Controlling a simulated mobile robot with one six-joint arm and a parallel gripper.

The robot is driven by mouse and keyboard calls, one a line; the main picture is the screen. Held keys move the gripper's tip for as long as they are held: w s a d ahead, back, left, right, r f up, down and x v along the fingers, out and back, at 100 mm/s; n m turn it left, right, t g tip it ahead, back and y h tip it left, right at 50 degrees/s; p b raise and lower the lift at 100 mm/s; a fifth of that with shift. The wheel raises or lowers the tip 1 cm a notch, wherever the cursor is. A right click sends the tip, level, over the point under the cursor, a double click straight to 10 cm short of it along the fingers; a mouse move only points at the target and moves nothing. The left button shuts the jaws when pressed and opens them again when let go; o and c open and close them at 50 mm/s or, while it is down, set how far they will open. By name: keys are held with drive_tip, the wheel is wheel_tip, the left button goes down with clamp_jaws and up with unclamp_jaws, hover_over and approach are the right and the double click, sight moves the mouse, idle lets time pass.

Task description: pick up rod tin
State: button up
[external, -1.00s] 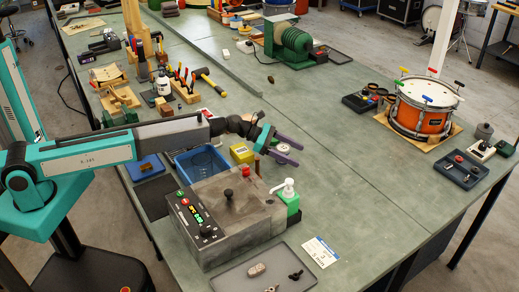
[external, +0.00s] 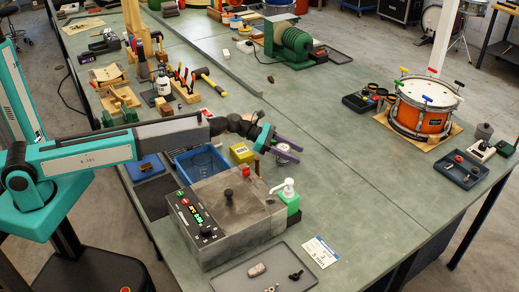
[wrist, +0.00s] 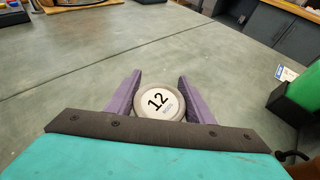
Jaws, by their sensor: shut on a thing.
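The rod tin (wrist: 157,103) is a round grey tin with a white lid marked "12". In the wrist view it sits between the two purple fingers of my gripper (wrist: 155,98), one on each side. My gripper (external: 290,153) also shows in the external view, low over the green bench at the middle. It is shut on the tin (external: 283,149), which is partly hidden behind the fingers there. The tin appears upright; I cannot tell whether it touches the bench.
A grey control box (external: 225,220) and a green pump bottle (external: 291,197) stand close in front of my gripper. A yellow box (external: 241,152) and a blue bin (external: 198,161) lie to the left. The bench to the right is clear up to the orange drum (external: 421,115).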

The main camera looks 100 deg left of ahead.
wheel_tip(320, 180, up, 10)
drive_tip(key=shift+b, duration=0.45)
drive_tip(key=shift+f, duration=0.1)
idle(0.8)
